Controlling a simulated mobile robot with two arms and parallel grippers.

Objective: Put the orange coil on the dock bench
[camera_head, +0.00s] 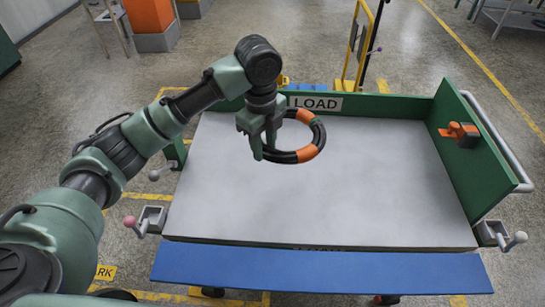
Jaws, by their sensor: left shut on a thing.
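The orange coil (308,153) is a ring with orange and black sections. My left gripper (262,149) points down and is shut on the left side of the coil. The coil shows over the back middle part of a bench with a wide grey top (330,200). I cannot tell how high it is above the top. The bench has green walls at the back and right, and a LOAD sign (316,102) at the back; no sign in view reads dock. The gripper hides part of the coil. My right gripper is not in view.
A blue board (320,270) runs along the bench's front. Levers stand at the front corners, one pink-tipped (130,221) at left. An orange fitting (460,133) is on the right wall. A yellow frame (357,50) stands behind. The grey top is otherwise clear.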

